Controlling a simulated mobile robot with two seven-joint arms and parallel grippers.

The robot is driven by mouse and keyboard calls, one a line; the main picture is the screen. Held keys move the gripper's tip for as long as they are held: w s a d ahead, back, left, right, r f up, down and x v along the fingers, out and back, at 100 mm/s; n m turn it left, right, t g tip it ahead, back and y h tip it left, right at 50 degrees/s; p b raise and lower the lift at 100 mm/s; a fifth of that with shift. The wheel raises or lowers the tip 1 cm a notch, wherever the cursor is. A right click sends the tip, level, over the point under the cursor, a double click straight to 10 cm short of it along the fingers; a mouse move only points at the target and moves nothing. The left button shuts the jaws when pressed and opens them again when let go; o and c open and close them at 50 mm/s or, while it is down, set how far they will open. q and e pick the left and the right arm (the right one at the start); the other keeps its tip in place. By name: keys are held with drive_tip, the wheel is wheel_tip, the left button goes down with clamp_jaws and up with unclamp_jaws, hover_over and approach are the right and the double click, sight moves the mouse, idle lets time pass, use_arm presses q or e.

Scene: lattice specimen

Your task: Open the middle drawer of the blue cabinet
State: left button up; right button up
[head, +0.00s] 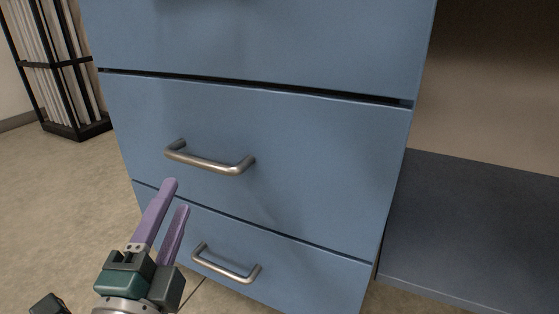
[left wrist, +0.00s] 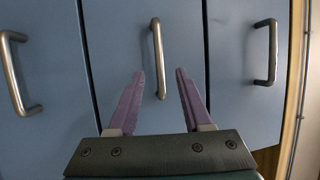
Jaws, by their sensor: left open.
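The blue cabinet fills the middle of the head view. Its middle drawer (head: 300,150) looks shut, with a dark gap along its top edge. The middle drawer's metal bar handle (head: 210,162) is fully visible. My left gripper (head: 177,195) is open and empty, its purple fingertips just below the handle's left end in the head view. In the left wrist view, the same handle (left wrist: 157,40) runs upright in the picture, and its lower end shows between the fingers of the left gripper (left wrist: 159,72). The fingers do not visibly touch it. My right gripper is out of view.
The bottom drawer's handle (head: 226,267) is close to the right of my left gripper. The top drawer (head: 260,38) is above. A dark shelf (head: 475,230) adjoins at right. A black-framed rack (head: 62,75) stands back left. Floor (head: 60,200) at left is clear.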

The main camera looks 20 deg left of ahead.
sight(197, 165)
use_arm(q)
drive_tip(key=b+x, duration=0.1)
drive_tip(key=x, duration=0.2)
drive_tip(key=b+x, duration=0.1)
drive_tip(key=x, duration=0.2)
drive_tip(key=b+x, duration=0.2)
drive_tip(key=x, duration=0.1)
drive_tip(key=shift+w+d+f, duration=0.1)
drive_tip(key=shift+d+f, duration=0.1)
drive_tip(key=shift+d, duration=0.2)
drive_tip(key=shift+w+a+r, duration=0.1)
drive_tip(key=shift+w+r, duration=0.15)
drive_tip(key=shift+w, duration=0.25)
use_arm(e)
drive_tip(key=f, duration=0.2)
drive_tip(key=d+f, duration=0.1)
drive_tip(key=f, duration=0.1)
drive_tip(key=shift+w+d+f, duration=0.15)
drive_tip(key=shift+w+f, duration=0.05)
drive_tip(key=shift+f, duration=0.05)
use_arm(q)
drive_tip(key=shift+c, duration=0.2)
drive_tip(key=shift+c, duration=1.4)
clamp_jaws()
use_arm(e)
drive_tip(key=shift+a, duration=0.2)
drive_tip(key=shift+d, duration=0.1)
